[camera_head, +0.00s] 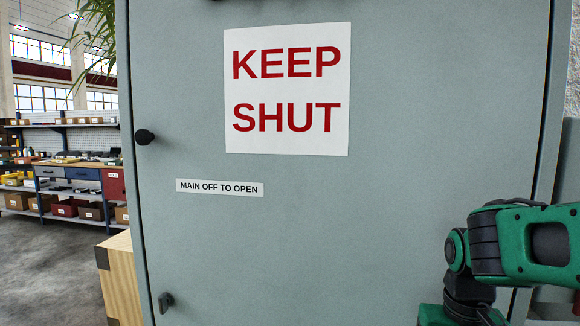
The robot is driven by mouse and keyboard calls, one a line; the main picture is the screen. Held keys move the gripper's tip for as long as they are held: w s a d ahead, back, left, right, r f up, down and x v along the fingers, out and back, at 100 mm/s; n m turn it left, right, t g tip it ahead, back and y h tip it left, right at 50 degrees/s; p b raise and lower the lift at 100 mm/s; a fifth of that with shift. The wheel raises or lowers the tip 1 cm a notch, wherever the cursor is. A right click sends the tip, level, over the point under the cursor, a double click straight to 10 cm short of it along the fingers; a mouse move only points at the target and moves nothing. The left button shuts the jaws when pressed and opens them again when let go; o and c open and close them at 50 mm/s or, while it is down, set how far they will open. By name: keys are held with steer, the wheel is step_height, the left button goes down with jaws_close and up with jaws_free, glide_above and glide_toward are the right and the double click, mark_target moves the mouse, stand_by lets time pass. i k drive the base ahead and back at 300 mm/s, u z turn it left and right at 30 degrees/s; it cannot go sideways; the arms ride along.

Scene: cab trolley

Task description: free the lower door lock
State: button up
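A grey-green cabinet door (330,240) fills most of the head view and looks shut. Near its lower left edge is a small dark lock (165,301) with a short wing-like handle that appears tilted slightly. Higher on the same edge is a black round knob (145,137). My green and black arm shows at the lower right, in front of the door's right side and well apart from the lower lock. My gripper is not in view, so its opening and anything in it are hidden.
The door carries a "KEEP SHUT" sign (288,88) and a "MAIN OFF TO OPEN" label (220,187). A pale wooden block or crate (122,280) stands left of the door's lower edge. Shelving with boxes (70,170) is farther back left, with open floor (45,270) before it.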

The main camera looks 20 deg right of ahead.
mark_target(164, 301)
steer(key=z, duration=1.15)
steer(key=i, duration=0.1)
steer(key=u, duration=1.95)
